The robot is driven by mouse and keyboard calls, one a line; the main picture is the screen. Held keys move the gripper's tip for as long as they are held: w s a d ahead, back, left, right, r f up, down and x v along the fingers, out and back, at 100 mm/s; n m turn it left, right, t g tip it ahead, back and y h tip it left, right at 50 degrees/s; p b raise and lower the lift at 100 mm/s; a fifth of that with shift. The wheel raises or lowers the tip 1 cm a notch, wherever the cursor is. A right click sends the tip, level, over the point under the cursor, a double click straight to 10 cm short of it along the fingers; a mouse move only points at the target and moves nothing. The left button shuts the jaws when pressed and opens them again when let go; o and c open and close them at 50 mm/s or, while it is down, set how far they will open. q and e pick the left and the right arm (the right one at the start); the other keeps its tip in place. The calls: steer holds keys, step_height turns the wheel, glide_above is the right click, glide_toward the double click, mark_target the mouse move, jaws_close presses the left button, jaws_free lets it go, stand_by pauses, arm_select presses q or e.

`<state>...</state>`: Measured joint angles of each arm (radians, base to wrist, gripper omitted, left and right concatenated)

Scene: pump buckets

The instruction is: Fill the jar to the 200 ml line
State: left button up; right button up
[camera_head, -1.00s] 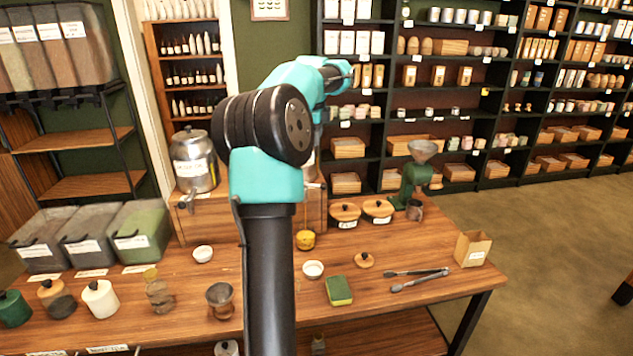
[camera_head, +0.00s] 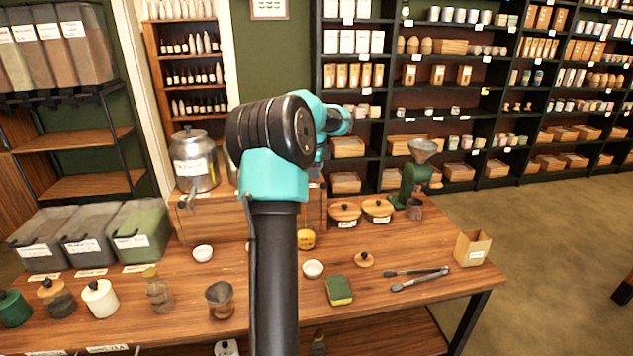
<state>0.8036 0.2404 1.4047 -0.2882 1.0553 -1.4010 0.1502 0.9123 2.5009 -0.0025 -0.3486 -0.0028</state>
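My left arm rises from the bottom middle and bends away over the table. Its gripper (camera_head: 316,172) is mostly hidden behind my arm, near the wooden stand, so its fingers and anything in them cannot be made out. My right gripper is out of view. A steel urn (camera_head: 194,166) with a label and a tap stands on the wooden stand (camera_head: 212,222) at the back. A clear glass bottle-like jar (camera_head: 158,293) and a brownish cup-like vessel (camera_head: 220,299) stand at the front left. I cannot tell which vessel is the task's jar, and no 200 ml line is readable.
Small white bowls (camera_head: 313,269), a yellow pot (camera_head: 306,239), a green sponge (camera_head: 338,290), tongs (camera_head: 418,278) and a paper bag (camera_head: 472,247) are on the table (camera_head: 400,312). Lidded bins (camera_head: 138,230) stand left. A green grinder (camera_head: 412,180) stands back right.

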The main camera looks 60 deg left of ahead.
mark_target(316, 185)
arm_select(q)
steer(key=f, duration=0.5)
steer(key=shift+w+a, duration=0.3)
steer(key=shift+a, duration=0.1)
steer(key=shift+r, duration=0.1)
jaws_close()
